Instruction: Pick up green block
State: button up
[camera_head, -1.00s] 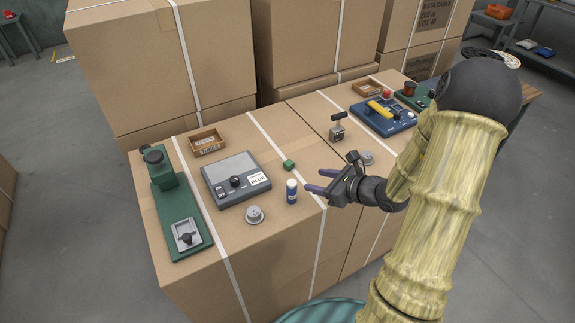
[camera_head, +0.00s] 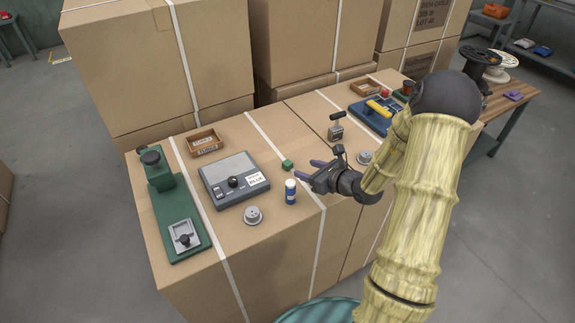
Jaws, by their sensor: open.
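The small green block (camera_head: 287,165) lies on the cardboard box top (camera_head: 265,230), beside the white strap and right of the grey scale. My gripper (camera_head: 306,170) is open and empty, with its dark fingers pointing left toward the block. The fingertips show just right of and slightly below the block in the picture. I cannot tell the exact gap or the height of the fingers above the box. The block is fully visible.
A blue and white bottle (camera_head: 290,191) stands just below the fingers. The grey scale (camera_head: 233,180) is left of the block, and a silver weight (camera_head: 253,215) sits in front. A handled stamp (camera_head: 336,126) stands behind my gripper.

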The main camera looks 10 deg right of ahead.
aim_at(288, 163)
jog(key=x, duration=0.5)
jog(key=shift+p+x, duration=0.35)
jog(key=shift+x, duration=2.25)
jog(key=shift+a, duration=0.15)
jog(key=shift+s+r, duration=0.1)
jog(key=shift+c, duration=0.2)
jog(key=c, duration=1)
